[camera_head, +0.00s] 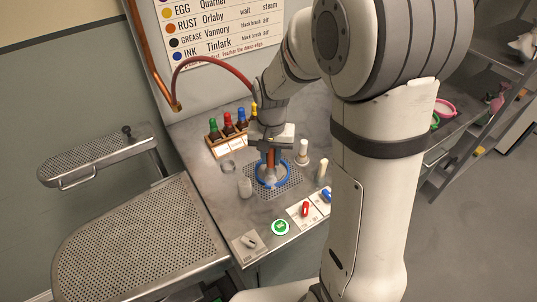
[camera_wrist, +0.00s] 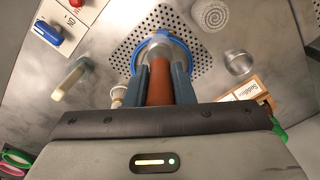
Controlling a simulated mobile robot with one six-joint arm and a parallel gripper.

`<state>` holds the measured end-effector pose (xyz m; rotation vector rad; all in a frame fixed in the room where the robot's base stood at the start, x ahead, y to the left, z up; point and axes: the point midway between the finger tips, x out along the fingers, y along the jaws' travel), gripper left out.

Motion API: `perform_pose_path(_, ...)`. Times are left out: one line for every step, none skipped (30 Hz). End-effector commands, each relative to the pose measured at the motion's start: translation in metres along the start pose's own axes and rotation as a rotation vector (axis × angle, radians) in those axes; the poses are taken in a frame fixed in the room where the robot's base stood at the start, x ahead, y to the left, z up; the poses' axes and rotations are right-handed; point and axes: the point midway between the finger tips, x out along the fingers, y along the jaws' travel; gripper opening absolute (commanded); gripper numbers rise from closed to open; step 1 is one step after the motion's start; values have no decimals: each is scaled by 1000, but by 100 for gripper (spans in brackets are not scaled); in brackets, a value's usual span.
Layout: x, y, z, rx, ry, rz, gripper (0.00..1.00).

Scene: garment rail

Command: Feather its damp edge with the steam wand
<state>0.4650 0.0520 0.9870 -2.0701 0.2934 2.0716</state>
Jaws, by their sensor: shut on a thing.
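My gripper (camera_head: 270,156) points down over the steel worktop. It is shut on a brown-handled tool, which looks like the steam wand; the handle (camera_wrist: 159,88) stands between my blue-grey fingers in the wrist view. Its pale rounded head (camera_wrist: 157,50) is down inside a blue ring (camera_head: 259,182) on a perforated plate. I cannot tell whether the head touches the plate. A red hose (camera_head: 213,60) arcs from a copper pipe and goes out of sight behind my arm. No garment or damp edge shows clearly.
A rack of coloured bottles (camera_head: 227,130) stands behind. A rolled pale cloth (camera_head: 245,187), a metal cup (camera_wrist: 239,62) and a pale cylinder (camera_head: 322,169) stand around the plate. A red knob (camera_head: 305,209) and green button (camera_head: 280,227) are at the front. The perforated board (camera_head: 135,245) at left is bare.

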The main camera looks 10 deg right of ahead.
Motion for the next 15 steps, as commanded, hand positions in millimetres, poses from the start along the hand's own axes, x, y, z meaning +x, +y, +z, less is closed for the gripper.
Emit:
perform_pose_path(0, 3, 0, 1, 1, 0, 0)
perform_pose_path(0, 5, 0, 1, 1, 0, 0)
perform_pose_path(0, 6, -1, 1, 1, 0, 0)
perform_pose_path(0, 8, -1, 1, 1, 0, 0)
perform_pose_path(0, 9, -1, 1, 1, 0, 0)
perform_pose_path(0, 11, -1, 1, 1, -1, 0)
perform_pose_path(0, 12, -1, 1, 1, -1, 0)
perform_pose_path(0, 14, -1, 1, 1, -1, 0)
perform_pose_path(0, 15, -1, 1, 1, -1, 0)
perform_pose_path(0, 15, -1, 0, 1, -1, 0)
perform_pose_path(0, 16, -1, 0, 1, -1, 0)
perform_pose_path(0, 16, -1, 0, 1, -1, 0)
perform_pose_path(0, 16, -1, 0, 1, -1, 0)
perform_pose_path(0, 16, -2, 0, 1, -1, 0)
perform_pose_path(0, 17, -2, 0, 1, 0, 0)
